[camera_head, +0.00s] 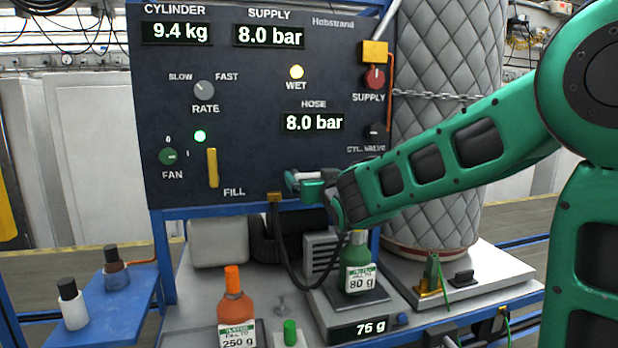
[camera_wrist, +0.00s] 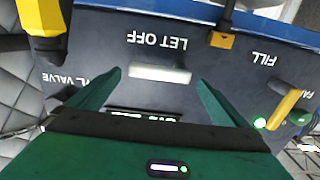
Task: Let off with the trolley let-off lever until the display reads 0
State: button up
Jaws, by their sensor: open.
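The white let-off lever (camera_wrist: 160,73) sits on the dark panel under an upside-down LET OFF label in the wrist view. My gripper (camera_wrist: 158,79) is open, with one green finger on each side of the lever; I cannot tell whether they touch it. In the head view my gripper (camera_head: 306,184) is at the panel's lower edge and hides the lever and its label. The hose display (camera_head: 314,122) reads 8.0 bar. The cylinder display (camera_head: 177,33) reads 9.4 kg and the supply display (camera_head: 269,35) reads 8.0 bar.
The yellow fill lever (camera_head: 212,168) is left of my gripper. A black hose (camera_head: 283,245) hangs from the panel. Below stand a green bottle (camera_head: 357,265) on a scale reading 76 g and an orange bottle (camera_head: 234,300). A quilted, chained cylinder (camera_head: 445,150) stands right.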

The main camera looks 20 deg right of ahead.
aim_at(312, 174)
jog(key=shift+w+d, duration=0.1)
jog(key=shift+w, duration=1.55)
jog(key=c, duration=1.5)
